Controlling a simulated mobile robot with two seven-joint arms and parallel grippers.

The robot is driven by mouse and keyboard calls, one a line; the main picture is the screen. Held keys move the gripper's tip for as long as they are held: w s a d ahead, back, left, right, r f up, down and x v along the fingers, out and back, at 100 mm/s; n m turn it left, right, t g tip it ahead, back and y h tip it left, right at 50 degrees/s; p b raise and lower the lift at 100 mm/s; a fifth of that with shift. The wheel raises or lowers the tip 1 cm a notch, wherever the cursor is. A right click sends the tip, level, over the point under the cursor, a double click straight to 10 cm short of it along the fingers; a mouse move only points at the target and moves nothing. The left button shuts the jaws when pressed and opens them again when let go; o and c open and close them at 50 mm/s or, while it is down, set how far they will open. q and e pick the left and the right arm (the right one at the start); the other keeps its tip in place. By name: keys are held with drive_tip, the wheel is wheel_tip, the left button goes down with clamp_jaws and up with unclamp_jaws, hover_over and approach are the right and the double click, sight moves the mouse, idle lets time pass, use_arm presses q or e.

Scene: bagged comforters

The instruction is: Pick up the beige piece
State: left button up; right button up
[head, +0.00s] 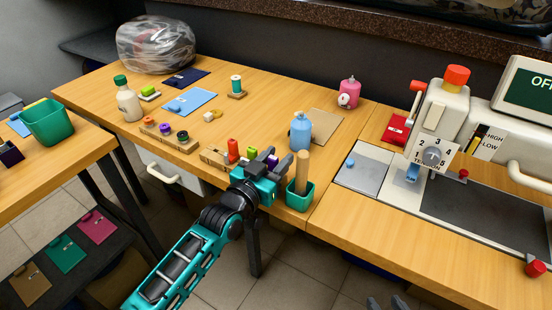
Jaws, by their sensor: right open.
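A small beige piece (210,116) lies on the wooden table, left of the middle, beside the blue sheet. A flat tan sheet (325,126) lies farther right, behind the blue bottle. My left gripper (275,158) is over the front edge of the table, nearer to me and to the right of the small beige piece, well apart from it.
Wooden block holders (170,138) with colored pieces stand along the front. A blue bottle (300,131) and a green cup (300,197) with a wooden rod stand right of my left gripper. A bagged comforter (155,45) lies at the back left; a machine (440,125) stands at right.

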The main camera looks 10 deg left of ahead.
sight(273, 164)
use_arm(q)
drive_tip(key=shift+o, duration=1.1)
use_arm(e)
drive_tip(key=shift+a, duration=0.1)
use_arm(q)
drive_tip(key=shift+f+b, duration=0.15)
drive_tip(key=shift+b, duration=0.35)
drive_tip(key=v, duration=0.2)
drive_tip(key=r+p+v, duration=0.1)
drive_tip(key=v, duration=0.1)
drive_tip(key=shift+s+d+p, duration=0.1)
drive_tip(key=shift+s+p, duration=0.2)
drive_tip(key=shift+s, duration=0.1)
drive_tip(key=v, duration=0.8)
drive_tip(key=s+a+f+n+g+y, duration=0.1)
drive_tip(key=s+a+f+g+y, duration=0.1)
drive_tip(key=s+f+g, duration=0.4)
drive_tip(key=s+f+y, duration=0.1)
drive_tip(key=s+f, duration=0.3)
drive_tip(key=f, duration=0.4)
drive_tip(key=shift+s+a+y+p, duration=0.2)
drive_tip(key=shift+s+y+p, duration=0.15)
drive_tip(key=shift+y+p, duration=0.05)
use_arm(e)
drive_tip(key=shift+s+d+r, duration=0.2)
drive_tip(key=shift+d+r, duration=0.05)
drive_tip(key=shift+d, duration=0.2)
